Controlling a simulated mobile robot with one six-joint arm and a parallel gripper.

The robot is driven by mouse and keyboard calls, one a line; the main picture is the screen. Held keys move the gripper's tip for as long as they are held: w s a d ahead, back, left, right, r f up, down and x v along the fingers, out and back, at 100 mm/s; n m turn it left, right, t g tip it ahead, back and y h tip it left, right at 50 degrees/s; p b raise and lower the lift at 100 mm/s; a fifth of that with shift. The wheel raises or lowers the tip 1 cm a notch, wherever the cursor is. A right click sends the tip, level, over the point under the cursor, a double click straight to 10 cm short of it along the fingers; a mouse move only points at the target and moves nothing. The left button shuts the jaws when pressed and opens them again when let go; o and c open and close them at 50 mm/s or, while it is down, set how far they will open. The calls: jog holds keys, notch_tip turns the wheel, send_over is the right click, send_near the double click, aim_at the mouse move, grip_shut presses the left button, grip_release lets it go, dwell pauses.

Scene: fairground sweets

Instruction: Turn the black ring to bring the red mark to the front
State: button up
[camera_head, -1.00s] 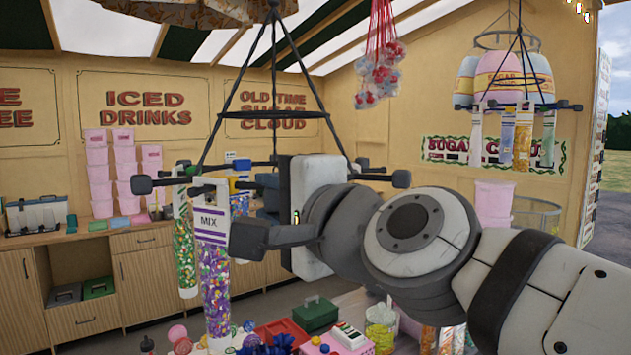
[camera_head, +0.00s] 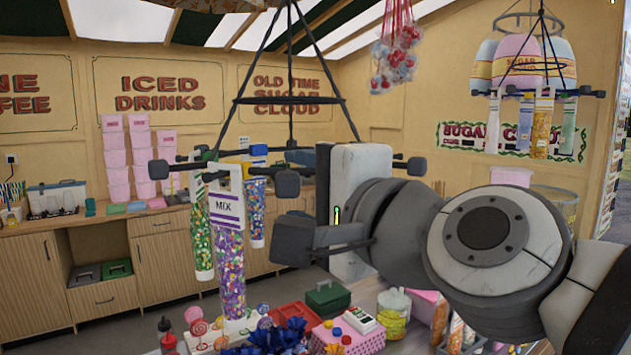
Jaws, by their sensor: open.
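The black ring (camera_head: 290,100) hangs on black rods, above a lower level of black arms with knobbed ends (camera_head: 158,169). A clear tube of mixed sweets (camera_head: 230,265) labelled MIX and two other sweet tubes (camera_head: 200,230) hang from its left side. My gripper (camera_head: 290,238) is open, with a dark finger in front of and below the knobbed arms, right of the MIX tube. I see nothing between its fingers, and the other finger is not clear. My gripper's pale body hides part of the ring's right side. I see no red mark.
A second hanging rack (camera_head: 525,95) with sugar bags and tubes is at the right. Lollipop bags (camera_head: 396,55) hang top middle. Below, a counter holds a green box (camera_head: 327,299), a pink box (camera_head: 345,338) and lollipops. Pink tubs (camera_head: 116,160) stand on the back counter.

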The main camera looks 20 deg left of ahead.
jog(key=v, duration=0.6)
jog(key=shift+s+d, duration=0.2)
jog(key=shift+d, duration=0.05)
jog(key=w+d+f+n+g+h, duration=0.1)
jog(key=w+d+f+h, duration=0.2)
jog(key=f, duration=0.4)
jog(key=w+d+f+n+g+h, duration=0.1)
jog(key=w+d+f+n+h, duration=0.15)
jog(key=f, duration=0.45)
jog(key=w+d+f+n+g+h, duration=0.1)
jog(key=w+d+f+h, duration=0.15)
jog(key=f, duration=0.55)
jog(key=s+d+f+n+g+h+b, duration=0.1)
jog(key=s+d+f+g+h, duration=0.1)
jog(key=d+f, duration=0.6)
jog(key=s+d+f+n+g+h+b, duration=0.1)
jog(key=s+d+f+n+g+h, duration=0.1)
jog(key=d+f, duration=0.5)
notch_tip(320, 180, down, 3)
jog(key=shift+s+d+r+g+h+b, duration=0.15)
jog(key=shift+s+d+g+h+b, duration=0.2)
jog(key=shift+s+h, duration=0.55)
